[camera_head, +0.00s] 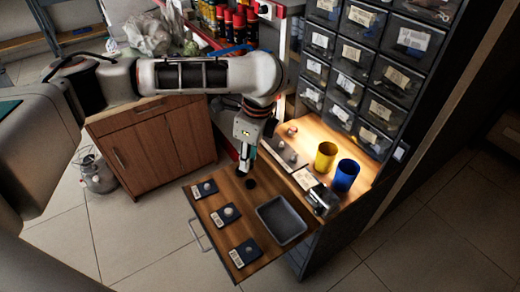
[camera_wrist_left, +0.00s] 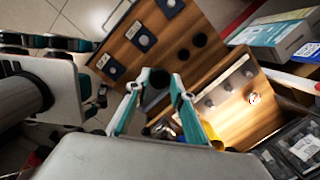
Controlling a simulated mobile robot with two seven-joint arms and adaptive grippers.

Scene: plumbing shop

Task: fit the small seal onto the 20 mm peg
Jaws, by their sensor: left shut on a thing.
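My left gripper (camera_head: 243,166) points down over the wooden work surface. In the left wrist view its fingers (camera_wrist_left: 157,88) are closed on a small dark ring-like piece, taken as the seal (camera_wrist_left: 157,78). I cannot tell which peg is 20 mm. My right gripper is not in view.
A grey tray (camera_head: 265,218) is at the front. A yellow cup (camera_head: 325,157), a blue cup (camera_head: 345,175) and a metallic block (camera_head: 321,201) stand right. Drawers (camera_head: 350,53) rise behind.

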